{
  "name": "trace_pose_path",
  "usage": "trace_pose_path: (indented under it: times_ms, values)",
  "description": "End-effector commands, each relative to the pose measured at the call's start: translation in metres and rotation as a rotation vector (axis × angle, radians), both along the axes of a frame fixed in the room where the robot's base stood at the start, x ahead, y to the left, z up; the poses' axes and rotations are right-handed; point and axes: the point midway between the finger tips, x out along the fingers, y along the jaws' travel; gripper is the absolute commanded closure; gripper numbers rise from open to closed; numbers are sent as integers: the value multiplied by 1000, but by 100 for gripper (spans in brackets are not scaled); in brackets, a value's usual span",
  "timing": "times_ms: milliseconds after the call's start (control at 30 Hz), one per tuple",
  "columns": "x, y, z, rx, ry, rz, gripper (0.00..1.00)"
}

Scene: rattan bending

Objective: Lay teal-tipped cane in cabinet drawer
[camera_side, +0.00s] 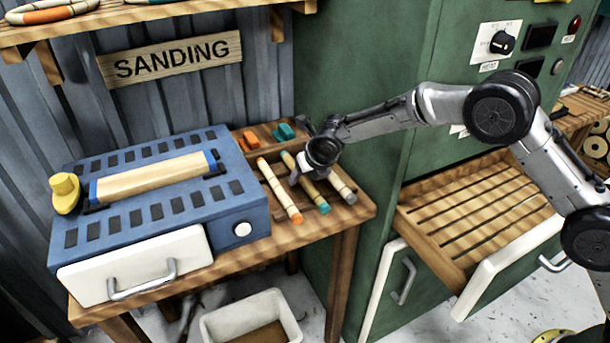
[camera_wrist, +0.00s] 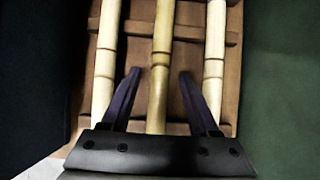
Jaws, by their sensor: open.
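The teal-tipped cane (camera_side: 311,191) lies in a wooden rack on the bench, between an orange-tipped cane (camera_side: 279,190) and a grey-tipped cane (camera_side: 341,186). My gripper (camera_side: 306,174) is down over the middle of this rack. In the wrist view, my gripper (camera_wrist: 160,73) is open, with one dark finger on each side of the middle cane (camera_wrist: 161,60). Its coloured tip is out of that view. The fingers appear apart from the cane. The cabinet drawer (camera_side: 475,210) is pulled open at the right, and its slatted bottom is empty.
A blue sanding machine (camera_side: 160,200) with a yellow knob stands left of the rack. Small orange and teal pieces (camera_side: 285,131) lie behind the canes. The green cabinet (camera_side: 350,130) rises right behind the bench. A white bin (camera_side: 250,320) stands below.

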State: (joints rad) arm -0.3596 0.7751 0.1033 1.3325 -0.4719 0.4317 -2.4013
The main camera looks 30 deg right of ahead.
Motion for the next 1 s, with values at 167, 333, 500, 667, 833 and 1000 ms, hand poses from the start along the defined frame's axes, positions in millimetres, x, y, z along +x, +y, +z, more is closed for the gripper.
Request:
trace_pose_path:
  times_ms: [167, 333, 500, 667, 833, 1000]
  values:
    - [-2, 0, 2, 0, 0, 0, 39]
    - [-16, 1, 25, 1, -3, 1, 39]
    - [-39, 4, 56, 2, -3, 0, 39]
    - [-56, 4, 83, 1, -2, 1, 39]
    - [-70, 4, 103, 1, -1, 1, 39]
    - [-76, 4, 112, 1, 0, -1, 32]
